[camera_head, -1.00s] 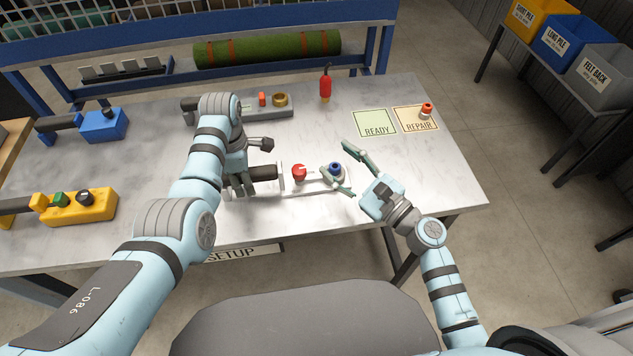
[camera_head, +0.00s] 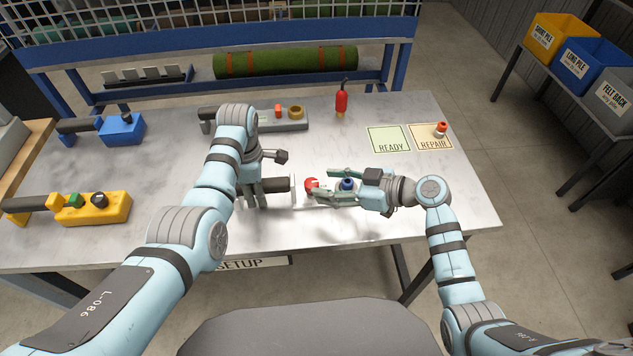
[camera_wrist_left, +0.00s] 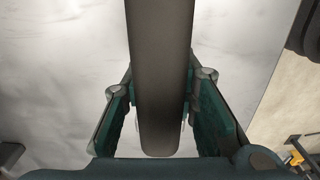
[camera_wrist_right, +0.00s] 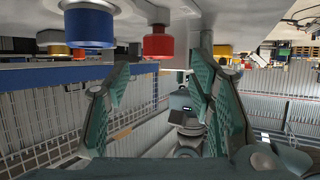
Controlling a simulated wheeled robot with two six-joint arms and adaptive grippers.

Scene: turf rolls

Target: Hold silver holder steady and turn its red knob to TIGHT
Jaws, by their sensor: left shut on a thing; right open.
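The silver holder (camera_head: 294,191) lies near the table's front, its dark handle (camera_head: 276,185) pointing left. My left gripper (camera_head: 252,192) is shut on that handle, which also shows between its fingers in the left wrist view (camera_wrist_left: 160,80). The red knob (camera_head: 311,184) and a blue knob (camera_head: 347,185) stand on the holder's right part. My right gripper (camera_head: 328,184) is open, its fingers reaching left beside the blue knob towards the red one. In the right wrist view the red knob (camera_wrist_right: 158,42) and blue knob (camera_wrist_right: 90,24) appear beyond the fingers. Any knob marking is unreadable.
A yellow holder (camera_head: 95,208) lies left, a blue one (camera_head: 122,130) behind it, and a grey one (camera_head: 290,122) at the back. A red bottle (camera_head: 341,102) stands behind.

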